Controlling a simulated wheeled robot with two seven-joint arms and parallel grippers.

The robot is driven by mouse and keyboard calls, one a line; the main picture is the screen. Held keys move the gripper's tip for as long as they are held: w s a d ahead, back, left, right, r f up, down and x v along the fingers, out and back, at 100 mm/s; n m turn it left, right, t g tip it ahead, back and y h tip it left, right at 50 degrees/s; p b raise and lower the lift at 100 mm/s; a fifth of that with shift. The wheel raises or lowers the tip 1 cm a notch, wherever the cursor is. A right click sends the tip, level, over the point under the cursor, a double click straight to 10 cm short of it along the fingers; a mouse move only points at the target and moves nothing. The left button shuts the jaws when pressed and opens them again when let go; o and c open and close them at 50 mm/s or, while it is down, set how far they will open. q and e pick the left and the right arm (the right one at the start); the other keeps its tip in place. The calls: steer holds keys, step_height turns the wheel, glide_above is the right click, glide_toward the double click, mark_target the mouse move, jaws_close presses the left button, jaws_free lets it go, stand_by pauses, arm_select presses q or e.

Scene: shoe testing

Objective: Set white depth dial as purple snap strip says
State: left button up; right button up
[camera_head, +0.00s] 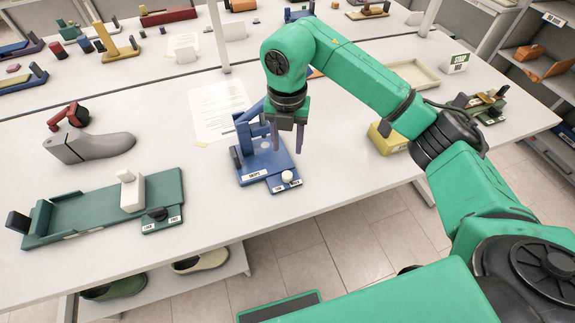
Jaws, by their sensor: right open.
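A small white dial (287,177) sits on a dark blue base with two white labels, at the front of a blue device (262,160) on the table. The way the dial points is too small to tell. My right gripper (287,142) hangs fingers down above the blue device, just behind the dial. It is open, with nothing visible between its fingers, and apart from the dial. The gripper hides part of the device's upright. I cannot make out a purple snap strip for certain. My left gripper is not in view.
A green device (100,208) with a white block and a black knob stands at the left front. A grey shoe last (95,146) lies behind it. Paper sheets (218,108) lie behind the blue device. A yellow box (388,138) stands at the right, partly behind my arm.

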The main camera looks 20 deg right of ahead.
steer(key=p, duration=0.1)
glide_above(287, 175)
steer(key=d, duration=0.1)
step_height(287, 175, down, 4)
steer(key=shift+f, duration=0.25)
steer(key=f, duration=0.2)
steer(key=f+p, duration=0.1)
steer(key=f, duration=0.1)
steer(key=a+f+p, duration=0.1)
steer(key=f, duration=0.1)
steer(key=shift+a+f, duration=0.1)
steer(key=shift+f, duration=0.5)
steer(key=shift+d+f, duration=0.1)
steer(key=shift+d, duration=0.15)
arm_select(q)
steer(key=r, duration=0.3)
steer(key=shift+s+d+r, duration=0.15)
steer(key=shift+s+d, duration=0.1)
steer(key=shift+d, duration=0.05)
arm_select(e)
steer(key=shift+a, duration=0.15)
jaws_close()
